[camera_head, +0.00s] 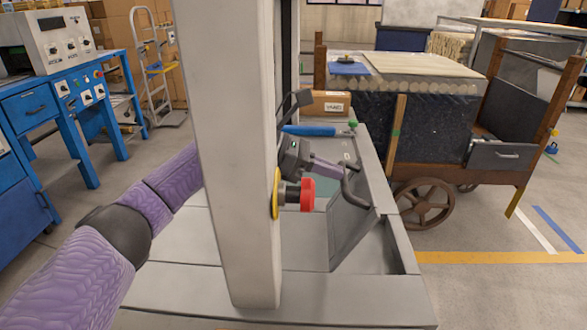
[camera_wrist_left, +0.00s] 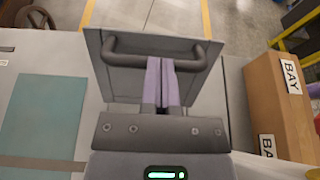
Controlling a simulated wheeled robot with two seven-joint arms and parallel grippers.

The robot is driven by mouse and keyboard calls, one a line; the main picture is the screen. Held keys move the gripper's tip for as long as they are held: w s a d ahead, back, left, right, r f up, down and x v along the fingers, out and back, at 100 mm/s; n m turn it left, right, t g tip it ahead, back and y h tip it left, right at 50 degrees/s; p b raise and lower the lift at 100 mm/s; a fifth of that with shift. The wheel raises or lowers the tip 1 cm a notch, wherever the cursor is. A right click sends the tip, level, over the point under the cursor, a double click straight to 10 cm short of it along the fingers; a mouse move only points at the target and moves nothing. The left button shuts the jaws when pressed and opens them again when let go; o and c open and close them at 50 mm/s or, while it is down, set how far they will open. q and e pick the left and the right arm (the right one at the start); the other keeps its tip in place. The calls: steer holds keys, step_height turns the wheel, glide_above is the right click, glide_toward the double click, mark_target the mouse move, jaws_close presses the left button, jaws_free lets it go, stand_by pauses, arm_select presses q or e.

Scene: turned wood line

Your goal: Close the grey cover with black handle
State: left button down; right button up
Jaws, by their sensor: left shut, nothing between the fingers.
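The grey cover (camera_head: 350,232) stands tilted up beside a dark open recess (camera_head: 385,252) in the grey machine bed. Its black bar handle (camera_head: 356,192) is on the upper part of the cover's face. My left gripper (camera_head: 340,171) is shut and empty, its purple fingers at the handle. In the left wrist view the cover (camera_wrist_left: 120,83) fills the top middle, and the shut fingers (camera_wrist_left: 161,62) overlap the middle of the handle (camera_wrist_left: 125,57). I cannot tell whether they touch it. The arm behind the pillar is partly hidden. My right gripper is not in view.
A thick pale pillar (camera_head: 235,150) with a red knob (camera_head: 307,194) stands close to my left arm. A cardboard box (camera_head: 330,104) and a blue-handled tool (camera_head: 308,130) lie behind the gripper. A wooden cart (camera_head: 425,115) stands at right; a blue workbench (camera_head: 60,110) at left.

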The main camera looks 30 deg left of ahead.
arm_select(q)
steer(key=shift+w+d+f, duration=0.1)
steer(key=shift+w+d, duration=0.1)
steer(key=shift+d, duration=0.25)
steer(key=shift+w+d, duration=0.2)
steer(key=shift+d, duration=0.25)
